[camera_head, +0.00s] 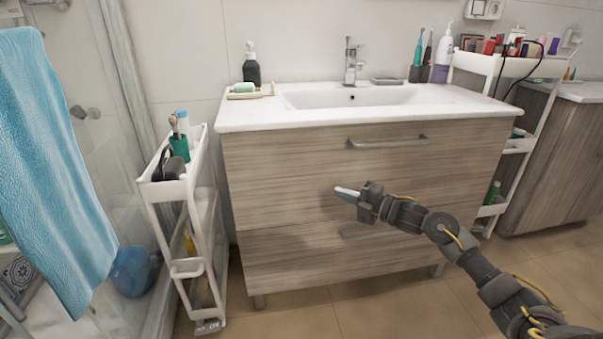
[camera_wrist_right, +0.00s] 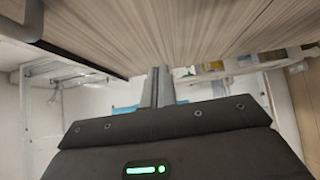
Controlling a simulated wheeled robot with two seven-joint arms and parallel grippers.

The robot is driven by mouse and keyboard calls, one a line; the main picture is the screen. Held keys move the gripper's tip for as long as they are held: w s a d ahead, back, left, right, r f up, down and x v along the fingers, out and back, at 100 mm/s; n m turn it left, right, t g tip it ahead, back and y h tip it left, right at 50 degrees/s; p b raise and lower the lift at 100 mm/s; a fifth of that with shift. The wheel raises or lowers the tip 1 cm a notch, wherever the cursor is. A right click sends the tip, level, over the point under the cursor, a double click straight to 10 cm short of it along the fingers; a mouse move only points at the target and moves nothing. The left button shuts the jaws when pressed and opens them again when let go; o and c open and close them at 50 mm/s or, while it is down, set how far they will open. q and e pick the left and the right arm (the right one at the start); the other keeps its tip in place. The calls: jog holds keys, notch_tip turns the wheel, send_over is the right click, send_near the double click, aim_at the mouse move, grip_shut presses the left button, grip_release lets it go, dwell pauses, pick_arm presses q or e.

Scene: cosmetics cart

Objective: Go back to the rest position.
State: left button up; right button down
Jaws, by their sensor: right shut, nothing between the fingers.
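My right gripper (camera_head: 347,193) shows in the head view in front of the wooden drawer fronts of the sink cabinet (camera_head: 270,165). Its arm comes in from the lower right and its fingers point left. In the right wrist view the two fingers (camera_wrist_right: 158,88) are pressed together, with nothing between them. The wooden cabinet front (camera_wrist_right: 190,40) fills the top of that view. My left gripper is not in the head view.
A white cart (camera_head: 193,230) with bottles stands left of the cabinet. A blue towel (camera_head: 50,170) hangs at the far left. Another white cart (camera_head: 517,150) with cosmetics stands at the right. The floor (camera_head: 390,312) in front of the cabinet is clear.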

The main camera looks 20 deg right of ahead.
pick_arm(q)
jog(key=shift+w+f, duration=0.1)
